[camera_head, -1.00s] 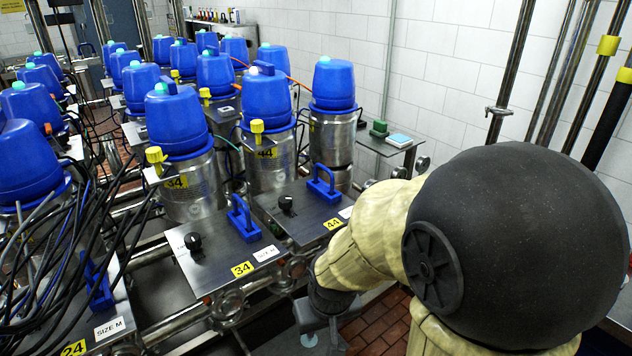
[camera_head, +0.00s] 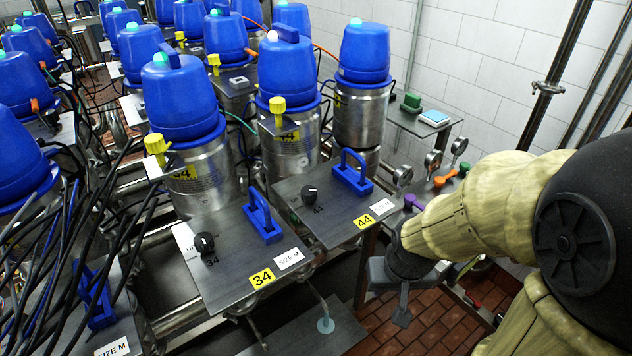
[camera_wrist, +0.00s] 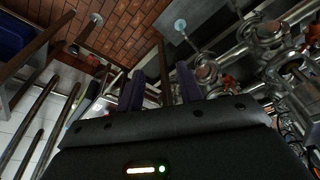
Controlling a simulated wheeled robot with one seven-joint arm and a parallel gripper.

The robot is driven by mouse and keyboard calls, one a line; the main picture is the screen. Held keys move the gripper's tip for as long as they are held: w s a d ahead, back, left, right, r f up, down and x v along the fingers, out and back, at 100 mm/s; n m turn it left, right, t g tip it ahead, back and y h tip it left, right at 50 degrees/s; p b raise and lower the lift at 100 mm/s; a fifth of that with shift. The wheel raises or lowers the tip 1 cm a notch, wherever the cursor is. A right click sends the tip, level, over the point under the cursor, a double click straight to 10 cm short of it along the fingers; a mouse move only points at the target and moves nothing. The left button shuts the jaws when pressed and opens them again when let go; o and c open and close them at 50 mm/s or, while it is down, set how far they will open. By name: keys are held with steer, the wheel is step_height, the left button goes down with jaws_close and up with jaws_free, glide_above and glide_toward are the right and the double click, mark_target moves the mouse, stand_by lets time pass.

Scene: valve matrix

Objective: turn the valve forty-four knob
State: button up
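The valve forty-four knob (camera_head: 310,194) is a small black knob on the grey panel (camera_head: 325,222) with the yellow 44 label (camera_head: 365,221). A blue handle (camera_head: 352,173) stands on the same panel, right of the knob. My gripper (camera_head: 402,312) hangs to the right of and nearer than this panel, low over the brick floor, apart from the knob. In the wrist view my gripper (camera_wrist: 160,85) shows two dark fingers spread apart with nothing between them. The knob is not recognizable in the wrist view.
The neighbouring panel 34 (camera_head: 225,270) has a similar black knob (camera_head: 205,243) and a blue handle (camera_head: 262,215). Blue-topped steel canisters stand behind. Black cables (camera_head: 60,265) crowd the left. A side table (camera_head: 425,122) and gauges (camera_head: 432,162) lie beyond my arm.

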steer(key=shift+o, duration=0.4)
steer(key=o, duration=0.3)
steer(key=shift+r, duration=0.1)
steer(key=w+a+r+n+g+y+p, duration=0.1)
steer(key=w+a+r+n+p, duration=0.3)
steer(key=w+r+n, duration=0.5)
steer(key=w+a+r+n+g+y+p, duration=0.2)
steer(key=w+r+n, duration=0.8)
steer(key=r, duration=0.6)
steer(key=w+a+y+p, duration=0.1)
steer(key=a+p, duration=0.1)
steer(key=p, duration=0.1)
steer(key=shift+a+r+y+p, duration=0.2)
steer(key=shift+r+y+p, duration=0.1)
steer(key=shift+r+p, duration=0.1)
